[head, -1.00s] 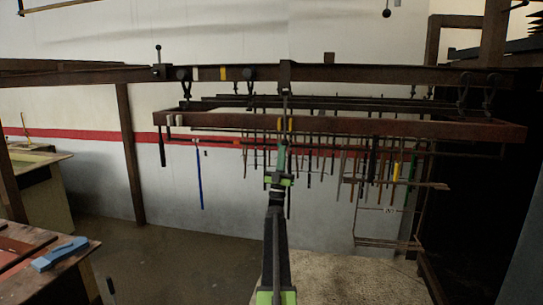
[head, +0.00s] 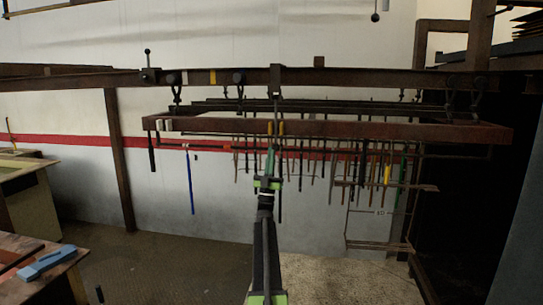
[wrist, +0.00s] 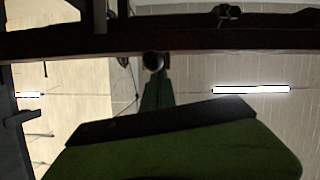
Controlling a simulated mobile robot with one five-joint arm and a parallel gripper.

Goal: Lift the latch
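A dark lever with a round ball knob (head: 148,64) stands upright on the left part of the upper rail; it looks like the latch, but I cannot be sure. My gripper (head: 270,152) points up at the middle of the hanging rack, well to the right of and lower than the lever. Its tip overlaps tools hanging there, so contact is unclear. In the wrist view, a large green part of my gripper fills the bottom, and a round dark end (wrist: 153,62) shows just under a dark beam. Whether the jaws are apart is not clear.
The dark upper rail (head: 340,77) spans the view. A rusty rack frame (head: 380,130) hangs below it on hooks, with several tools hanging. A dark post (head: 118,160) stands at left. A bench with a blue block (head: 45,262) is at lower left. Floor between is open.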

